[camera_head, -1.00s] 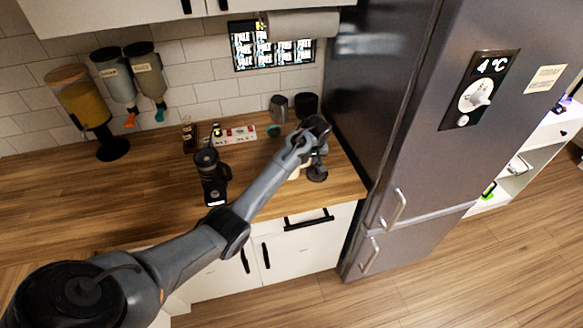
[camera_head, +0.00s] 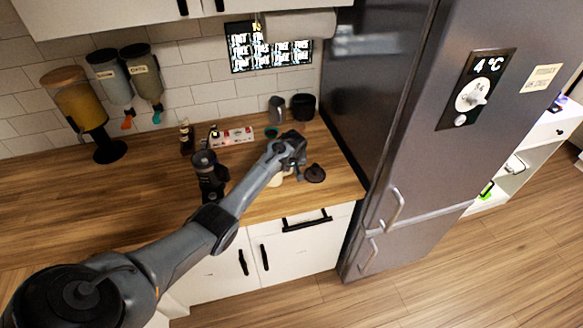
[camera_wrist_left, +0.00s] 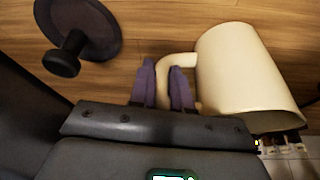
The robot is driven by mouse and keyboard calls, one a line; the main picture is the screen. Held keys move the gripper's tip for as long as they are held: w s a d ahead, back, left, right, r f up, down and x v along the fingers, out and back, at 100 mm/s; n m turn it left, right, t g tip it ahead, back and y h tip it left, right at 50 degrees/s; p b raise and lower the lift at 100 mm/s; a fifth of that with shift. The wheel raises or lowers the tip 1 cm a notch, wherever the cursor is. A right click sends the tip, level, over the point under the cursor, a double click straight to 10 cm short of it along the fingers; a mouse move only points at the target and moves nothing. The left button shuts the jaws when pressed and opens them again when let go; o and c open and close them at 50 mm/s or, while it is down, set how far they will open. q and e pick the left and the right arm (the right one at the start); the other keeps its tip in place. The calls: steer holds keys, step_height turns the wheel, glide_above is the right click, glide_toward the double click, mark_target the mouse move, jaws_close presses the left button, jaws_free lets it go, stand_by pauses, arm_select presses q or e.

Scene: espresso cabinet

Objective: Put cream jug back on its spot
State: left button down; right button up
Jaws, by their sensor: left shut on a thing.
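The cream jug (camera_wrist_left: 245,75) is a cream-coloured cup with a side handle, lying across the right of the left wrist view with its rim toward the lower right. In the head view, the jug (camera_head: 276,180) shows only as a pale patch below my left gripper (camera_head: 297,163), near the counter's right end; the arm hides the rest. I cannot tell whether it touches the counter. My right gripper is not in view.
A dark round knobbed piece (camera_head: 315,173) lies just right of the gripper. A black grinder-like device (camera_head: 209,176) stands left of the arm. Behind are a red-and-white box (camera_head: 232,137), a small teal disc (camera_head: 271,132), a grey pitcher (camera_head: 277,109) and a black canister (camera_head: 303,106). The fridge (camera_head: 375,90) bounds the right.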

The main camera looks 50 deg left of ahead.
arm_select(q)
steer(key=c, duration=1.5)
jaws_free()
steer(key=shift+f, duration=0.1)
steer(key=o, duration=0.4)
